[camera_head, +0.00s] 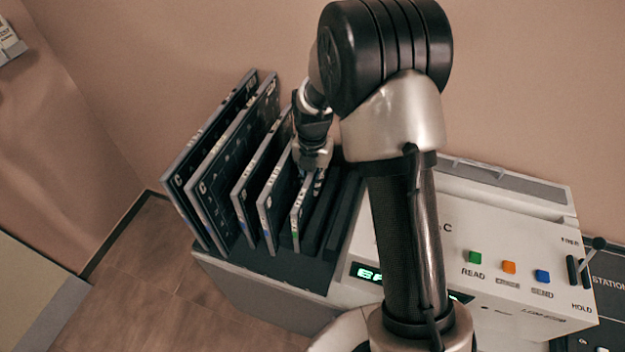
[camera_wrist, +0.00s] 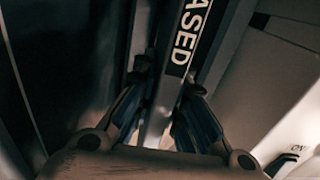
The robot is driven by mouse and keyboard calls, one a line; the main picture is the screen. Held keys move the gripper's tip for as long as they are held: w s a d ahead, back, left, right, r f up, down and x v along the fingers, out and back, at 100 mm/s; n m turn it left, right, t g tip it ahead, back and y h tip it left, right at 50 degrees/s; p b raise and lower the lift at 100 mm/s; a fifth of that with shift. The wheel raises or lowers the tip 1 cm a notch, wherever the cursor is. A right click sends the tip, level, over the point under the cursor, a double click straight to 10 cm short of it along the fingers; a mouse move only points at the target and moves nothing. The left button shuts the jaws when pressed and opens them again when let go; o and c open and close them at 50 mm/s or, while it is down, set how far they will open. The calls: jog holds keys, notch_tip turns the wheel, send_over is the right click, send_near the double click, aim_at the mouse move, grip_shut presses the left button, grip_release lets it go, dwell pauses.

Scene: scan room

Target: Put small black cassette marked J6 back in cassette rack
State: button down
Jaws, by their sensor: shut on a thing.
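My gripper (camera_head: 311,168) points down over the right part of the cassette rack (camera_head: 290,268). It is shut on a small black cassette (camera_head: 299,215), which stands upright in the rack area, right of the other cassettes. In the wrist view my gripper (camera_wrist: 168,95) has its fingers on both sides of the cassette's edge (camera_wrist: 187,38), which carries white letters ending in "ASED". The arm and gripper hide part of the cassette in the head view. I cannot read a J6 mark, nor tell whether the cassette is fully seated.
Two large cassettes (camera_head: 222,160) and two medium ones (camera_head: 262,185) stand upright to the left, close together. Empty dark slots (camera_head: 341,215) lie to the right. The pale console (camera_head: 480,240) with coloured buttons and a lever (camera_head: 597,245) adjoins the rack. A wall rises behind.

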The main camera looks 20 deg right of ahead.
jog(key=c, duration=1.5)
grip_release()
jog(key=shift+c, duration=0.2)
notch_tip(320, 180, up, 12)
jog(key=shift+r, duration=0.1)
notch_tip(320, 180, up, 6)
jog(key=p, duration=0.5)
